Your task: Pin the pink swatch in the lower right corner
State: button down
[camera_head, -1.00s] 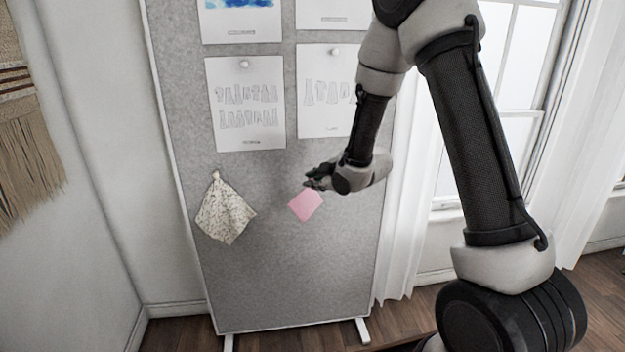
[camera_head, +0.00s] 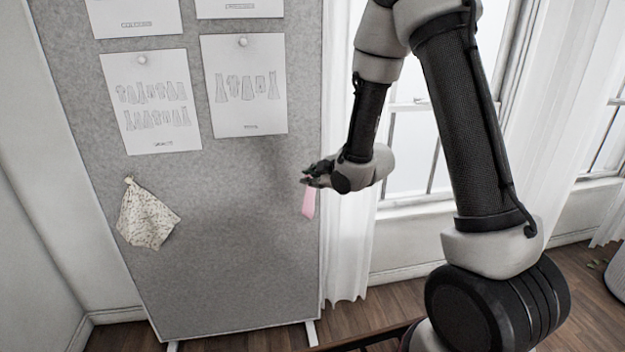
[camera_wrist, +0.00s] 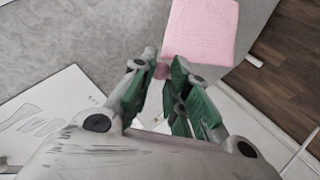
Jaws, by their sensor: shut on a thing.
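The pink swatch (camera_head: 309,202) hangs from my gripper (camera_head: 310,179) near the right edge of the grey pinboard (camera_head: 225,240). In the wrist view the pink swatch (camera_wrist: 202,30) extends beyond the fingertips, and my gripper (camera_wrist: 161,72) is shut on a small pinkish piece at its near corner. Whether that piece is a pin or the swatch corner I cannot tell. In the head view the swatch looks narrow, seen nearly edge-on. Whether it touches the board I cannot tell. The lower right of the board is bare.
A patterned cloth swatch (camera_head: 147,215) is pinned at the board's lower left. Paper sheets with drawings, such as this one (camera_head: 245,85), are pinned above. A white curtain (camera_head: 347,240) and a window stand right of the board. A dark edge (camera_head: 365,338) shows at the bottom.

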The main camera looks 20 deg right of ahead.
jog(key=shift+w+d, duration=0.15)
jog(key=shift+w, duration=1.9)
jog(key=shift+w+d, duration=0.2)
jog(key=shift+w, duration=1.85)
jog(key=shift+w+d, duration=0.15)
jog(key=shift+w, duration=1.9)
jog(key=shift+w, duration=0.4)
jog(key=c, duration=1.3)
grip_release()
